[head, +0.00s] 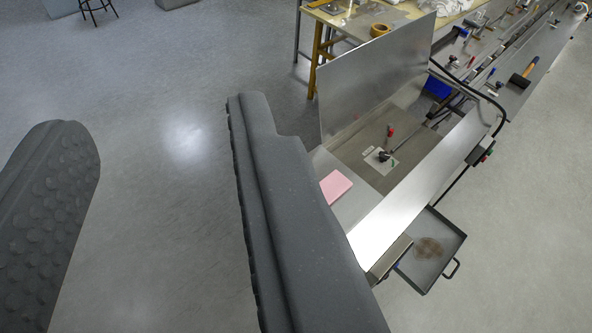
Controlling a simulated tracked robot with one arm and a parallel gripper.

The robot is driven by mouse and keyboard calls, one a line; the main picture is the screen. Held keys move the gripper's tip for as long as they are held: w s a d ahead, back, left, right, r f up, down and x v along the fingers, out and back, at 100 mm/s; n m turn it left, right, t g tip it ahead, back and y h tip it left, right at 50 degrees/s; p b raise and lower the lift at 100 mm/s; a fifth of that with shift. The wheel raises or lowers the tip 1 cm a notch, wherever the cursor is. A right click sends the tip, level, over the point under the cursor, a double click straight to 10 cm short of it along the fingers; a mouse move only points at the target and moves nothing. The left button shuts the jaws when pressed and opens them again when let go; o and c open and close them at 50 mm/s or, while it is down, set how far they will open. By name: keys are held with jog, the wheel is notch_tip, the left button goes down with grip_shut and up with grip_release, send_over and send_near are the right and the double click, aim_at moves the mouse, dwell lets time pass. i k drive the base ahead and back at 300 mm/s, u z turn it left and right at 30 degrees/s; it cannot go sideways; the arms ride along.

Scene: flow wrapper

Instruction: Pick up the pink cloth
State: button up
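The pink cloth (335,186) is a small, flat, folded piece. It lies on the near left metal ledge of the flow wrapper (412,197). Its left edge is close to the outline of my right finger, which may hide part of it. My gripper (165,118) shows as two large dark grey fingers spread wide, with only grey floor seen between them. It is open and empty. The cloth is outside the gap, to the right of the right finger.
An upright metal panel (370,75) stands behind the cloth. A recessed bay with a red-knobbed lever (386,145) is to its right. A shallow tray (430,250) juts out at the lower right. A workbench with a tape roll (380,30) stands behind. Floor at left is clear.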

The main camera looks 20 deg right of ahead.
aim_at(334, 186)
jog(key=u, duration=0.1)
jog(key=i, duration=0.85)
jog(key=z, duration=0.4)
